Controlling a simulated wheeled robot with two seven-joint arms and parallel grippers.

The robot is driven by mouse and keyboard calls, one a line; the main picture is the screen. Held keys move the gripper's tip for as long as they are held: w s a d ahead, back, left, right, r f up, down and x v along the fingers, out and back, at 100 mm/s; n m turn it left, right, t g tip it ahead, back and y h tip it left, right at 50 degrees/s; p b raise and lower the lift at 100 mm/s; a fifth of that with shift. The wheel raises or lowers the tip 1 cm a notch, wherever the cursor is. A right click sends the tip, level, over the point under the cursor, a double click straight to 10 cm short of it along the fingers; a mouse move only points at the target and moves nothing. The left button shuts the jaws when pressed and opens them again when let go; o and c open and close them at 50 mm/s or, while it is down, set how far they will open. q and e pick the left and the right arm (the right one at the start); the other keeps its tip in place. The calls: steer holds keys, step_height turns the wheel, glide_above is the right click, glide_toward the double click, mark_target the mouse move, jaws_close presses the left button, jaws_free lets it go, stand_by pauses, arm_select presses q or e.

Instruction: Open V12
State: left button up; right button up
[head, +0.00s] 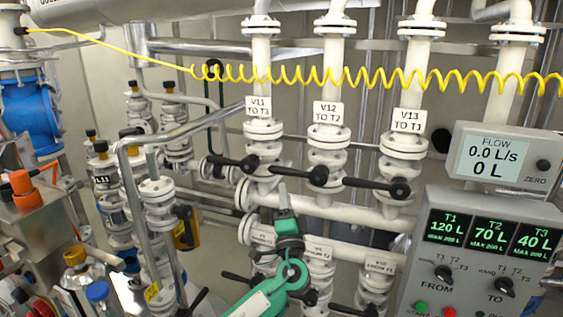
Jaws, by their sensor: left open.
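The V12 valve (326,142) sits on the middle vertical white pipe, below a sign (328,114) reading "V12 TO T2". Its black lever (295,172) points left from a round hub, crosswise to the pipe. My left gripper (284,193) is green and dark, and comes up from below. Nothing shows between the jaws. My right gripper is not in view.
V11's lever (228,162) and V13's lever (372,185) also point left, close on either side. A yellow coiled hose (300,77) hangs across the pipes above. The control panel (480,255) and flow display (505,160) stand at right. A grey bent pipe (128,190) stands at left.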

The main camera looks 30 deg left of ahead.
mark_target(283, 174)
arm_select(q)
steer(key=p+x, duration=0.4)
steer(key=x, duration=0.5)
steer(key=shift+w+a+r, duration=0.15)
steer(key=shift+r, duration=0.1)
steer(key=shift+w+a+r+p, duration=0.15)
steer(key=shift+w+a+p, duration=0.15)
steer(key=shift+p, duration=0.05)
jaws_close()
